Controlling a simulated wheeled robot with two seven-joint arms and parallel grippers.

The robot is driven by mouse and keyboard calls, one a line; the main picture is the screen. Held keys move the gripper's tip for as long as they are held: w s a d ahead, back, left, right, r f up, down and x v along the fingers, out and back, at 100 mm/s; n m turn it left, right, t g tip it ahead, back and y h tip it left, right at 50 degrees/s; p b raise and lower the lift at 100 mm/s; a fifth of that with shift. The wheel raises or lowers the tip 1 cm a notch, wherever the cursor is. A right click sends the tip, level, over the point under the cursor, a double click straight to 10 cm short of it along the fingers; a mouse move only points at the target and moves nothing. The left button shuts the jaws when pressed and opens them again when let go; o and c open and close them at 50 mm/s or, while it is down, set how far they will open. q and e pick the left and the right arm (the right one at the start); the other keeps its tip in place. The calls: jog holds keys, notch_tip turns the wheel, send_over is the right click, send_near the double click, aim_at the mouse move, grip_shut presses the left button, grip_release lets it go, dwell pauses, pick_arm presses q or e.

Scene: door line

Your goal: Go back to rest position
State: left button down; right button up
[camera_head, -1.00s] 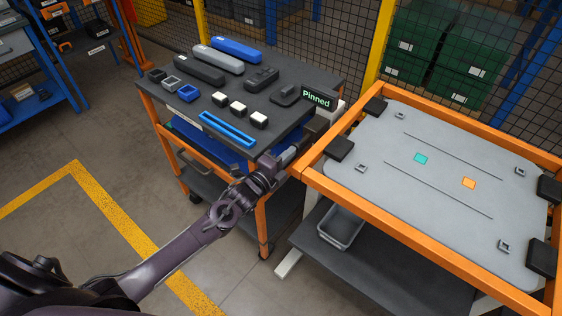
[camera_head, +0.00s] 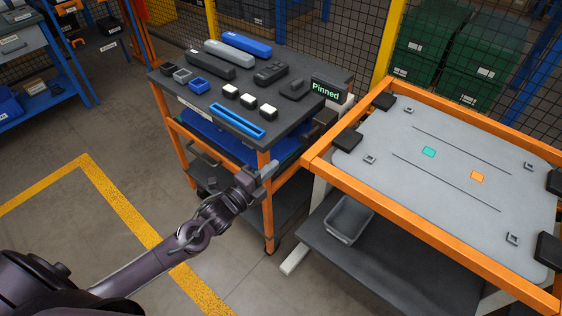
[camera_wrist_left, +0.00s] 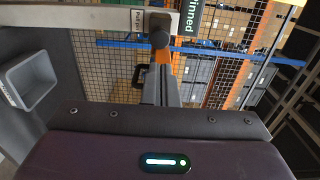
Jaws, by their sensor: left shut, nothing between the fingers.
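My left gripper (camera_head: 268,172) is shut and empty in the head view. It is beside the front right leg of the orange-framed parts cart, below the cart's top. My left arm reaches in from the lower left. In the left wrist view, the closed fingers (camera_wrist_left: 160,85) point away from the camera, with a grey beam and the "Pinned" sign (camera_wrist_left: 191,18) beyond them. My right gripper is not in either view.
The parts cart (camera_head: 293,134) holds blue, grey and black parts. At right stands the orange-framed work table (camera_head: 408,236) with a grey plate (camera_head: 388,190). A grey bin (camera_head: 348,222) sits on its lower shelf. Floor left of the cart is clear.

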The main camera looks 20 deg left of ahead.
pick_arm(q)
jog(key=s+a+f+n+g+y, duration=0.2)
jog(key=s+a+f+n, duration=0.15)
jog(key=f, duration=0.65)
jog(key=s+a+f+n+g+y, duration=0.25)
jog(key=s+f, duration=0.25)
jog(key=f, duration=0.4)
jog(key=s+a+f+n+g+y, duration=0.1)
jog(key=s+a+f+n+g, duration=0.25)
jog(key=f, duration=0.65)
jog(key=s+d+f+n+g, duration=0.2)
jog(key=s+f, duration=0.4)
jog(key=s, duration=0.5)
jog(key=s+d+f+n+g, duration=0.3)
jog(key=s+f, duration=0.4)
jog(key=s, duration=0.4)
jog(key=s+d+f+n+g, duration=0.2)
jog(key=s+f+n, duration=0.3)
jog(key=s, duration=0.6)
jog(key=shift+d+f+g+y, duration=0.4)
jog(key=shift+f+g, duration=0.1)
jog(key=shift+f, duration=0.15)
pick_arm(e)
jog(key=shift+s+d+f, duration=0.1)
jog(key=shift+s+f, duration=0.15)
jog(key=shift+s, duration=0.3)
